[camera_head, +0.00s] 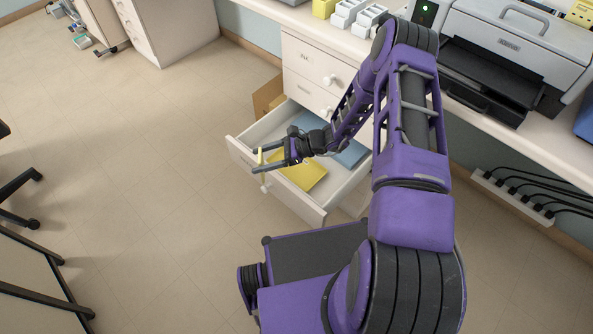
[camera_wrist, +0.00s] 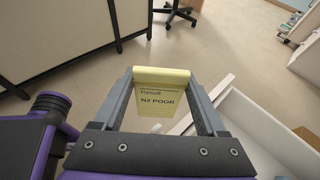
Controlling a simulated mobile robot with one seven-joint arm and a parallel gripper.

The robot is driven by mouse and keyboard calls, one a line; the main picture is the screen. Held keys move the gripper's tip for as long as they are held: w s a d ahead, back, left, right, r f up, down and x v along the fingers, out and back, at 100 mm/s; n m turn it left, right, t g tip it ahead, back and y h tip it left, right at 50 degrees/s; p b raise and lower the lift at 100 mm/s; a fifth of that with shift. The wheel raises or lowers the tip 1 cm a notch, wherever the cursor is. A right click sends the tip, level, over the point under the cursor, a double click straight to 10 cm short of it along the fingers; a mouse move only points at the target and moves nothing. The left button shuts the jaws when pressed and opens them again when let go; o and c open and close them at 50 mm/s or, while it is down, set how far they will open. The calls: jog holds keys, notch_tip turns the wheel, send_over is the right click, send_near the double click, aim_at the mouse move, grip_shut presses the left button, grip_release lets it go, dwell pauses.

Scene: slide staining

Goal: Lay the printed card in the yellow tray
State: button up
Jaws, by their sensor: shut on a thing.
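My gripper (camera_head: 256,160) is shut on a yellow card with dark print (camera_wrist: 160,100). The wrist view shows the card between both fingers, and the print reads roughly "Result N2 POOR". In the head view the card (camera_head: 261,157) is a thin yellow strip near the front edge of an open drawer. A flat yellow thing (camera_head: 305,175) lies in the drawer under my gripper; I cannot tell whether it is a tray or a folder. Another yellow thing (camera_head: 323,8) stands on the counter at the top, cut by the frame.
The open white drawer (camera_head: 312,214) also holds a flat blue thing (camera_head: 347,153). Its rim also shows in the wrist view (camera_wrist: 228,84). A printer (camera_head: 520,55) and white racks (camera_head: 366,22) stand on the counter. The floor left of the drawer is clear.

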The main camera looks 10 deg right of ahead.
jog(key=w+d+f+m+t+h+b, duration=0.1)
jog(key=w+d+f+m+t+h, duration=0.35)
jog(key=w+d+m+t, duration=0.65)
jog(key=f+b, duration=0.1)
jog(key=f, duration=0.2)
jog(key=d+f+n+g, duration=0.1)
jog(key=f, duration=0.2)
jog(key=f+n+g+b, duration=0.1)
jog(key=f, duration=0.3)
jog(key=shift+s+d+h+b, duration=0.25)
jog(key=shift+h+b, duration=0.05)
jog(key=shift+h, duration=0.05)
jog(key=shift+r, duration=0.15)
jog(key=o, duration=1.4)
jog(key=p+v, duration=0.2)
jog(key=v, duration=1)
